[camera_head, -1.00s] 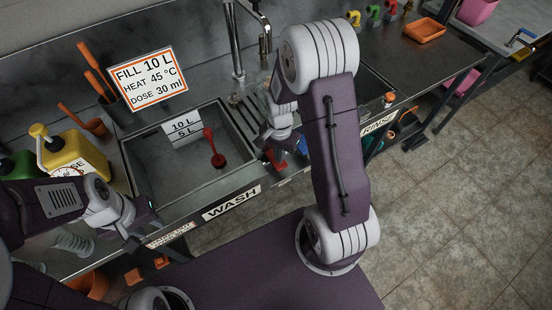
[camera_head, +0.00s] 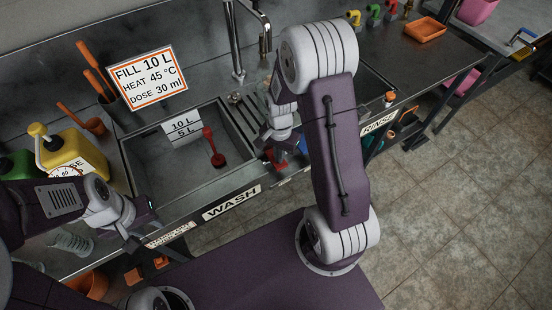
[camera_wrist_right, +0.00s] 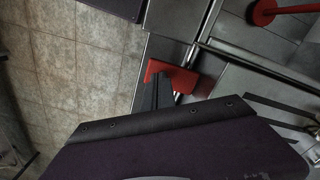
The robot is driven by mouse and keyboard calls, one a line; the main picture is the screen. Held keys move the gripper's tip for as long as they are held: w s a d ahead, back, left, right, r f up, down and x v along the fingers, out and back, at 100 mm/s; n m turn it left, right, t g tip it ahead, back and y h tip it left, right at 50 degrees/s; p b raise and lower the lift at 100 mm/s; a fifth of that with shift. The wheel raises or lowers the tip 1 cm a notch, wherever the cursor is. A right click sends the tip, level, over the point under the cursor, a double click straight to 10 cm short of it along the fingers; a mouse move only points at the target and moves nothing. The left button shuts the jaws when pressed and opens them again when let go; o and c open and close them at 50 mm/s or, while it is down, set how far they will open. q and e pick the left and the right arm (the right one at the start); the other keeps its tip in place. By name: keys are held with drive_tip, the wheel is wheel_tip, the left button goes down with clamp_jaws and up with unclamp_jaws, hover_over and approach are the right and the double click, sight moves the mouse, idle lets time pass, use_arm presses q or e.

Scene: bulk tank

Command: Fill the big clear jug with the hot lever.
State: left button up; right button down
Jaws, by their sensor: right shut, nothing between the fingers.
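A red lever (camera_wrist_right: 168,76) is at the front edge of the sink counter in the right wrist view. It also shows in the head view (camera_head: 278,158), partly hidden by my right wrist. My right gripper (camera_wrist_right: 160,92) is shut and empty, with its dark fingers right at the red lever; whether they touch it I cannot tell. A blue lever (camera_head: 303,146) is just right of it in the head view, mostly covered by my arm. Clear ribbed plastic (camera_head: 72,241), perhaps a jug, stands at the lower left, partly hidden. My left gripper (camera_head: 140,228) is near it; its fingers are unclear.
The wash sink (camera_head: 165,165) holds a red upright part (camera_head: 214,150) and a level plate. A sign (camera_head: 146,78) asks for 10 L, 45 °C and 30 ml. A yellow pump jug (camera_head: 72,156) stands left of the sink. An orange tray (camera_head: 425,30) lies far right.

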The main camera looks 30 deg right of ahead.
drive_tip(key=shift+f+b, duration=0.6)
drive_tip(key=shift+f, duration=0.4)
drive_tip(key=shift+r, duration=0.1)
idle(1.9)
wheel_tip(320, 180, up, 6)
drive_tip(key=p, duration=0.5)
drive_tip(key=shift+f, duration=0.5)
